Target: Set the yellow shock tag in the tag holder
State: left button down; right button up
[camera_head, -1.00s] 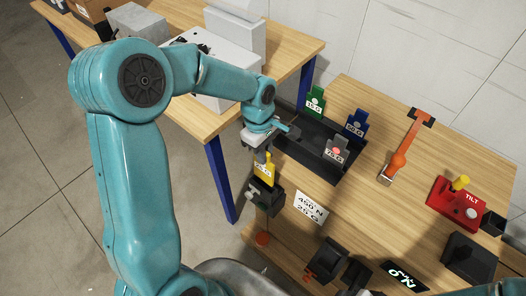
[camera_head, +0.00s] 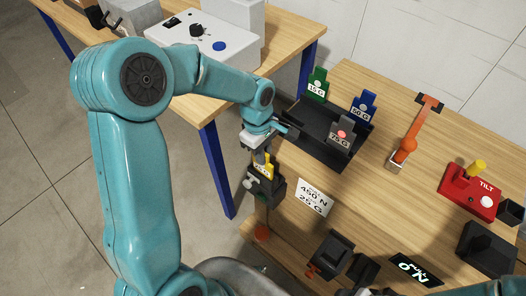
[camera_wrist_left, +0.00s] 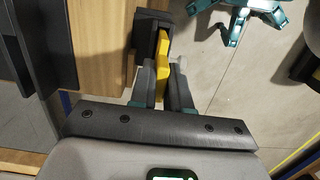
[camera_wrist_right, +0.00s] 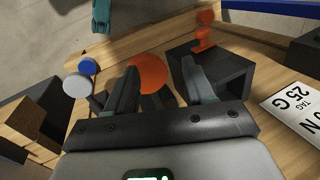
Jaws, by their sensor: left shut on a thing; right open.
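The yellow shock tag (camera_head: 265,165) is between the fingers of my left gripper (camera_head: 262,157), which is shut on it. The tag's lower part sits down in the black tag holder (camera_head: 268,190) at the workbench's left edge. In the left wrist view the yellow tag (camera_wrist_left: 163,68) stands between the fingertips, with its far end in the slot of the black holder (camera_wrist_left: 150,28). Whether it is fully seated I cannot tell. My right gripper (camera_wrist_right: 160,85) is open and empty; an orange disc (camera_wrist_right: 147,73) shows beyond its fingers.
A white label card (camera_head: 315,198) lies right of the holder. An orange-handled tool (camera_head: 407,140) and a red TILT block (camera_head: 470,193) are farther right.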

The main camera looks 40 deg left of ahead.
pick_arm(q)
jog(key=shift+f+b, duration=0.3)
jog(key=c, duration=1)
grip_release()
jog(key=r, duration=0.5)
jog(key=a+r, duration=0.1)
jog(key=r, duration=0.5)
jog(key=a+r+p, duration=0.1)
jog(key=r, duration=0.4)
jog(key=shift+r, duration=0.15)
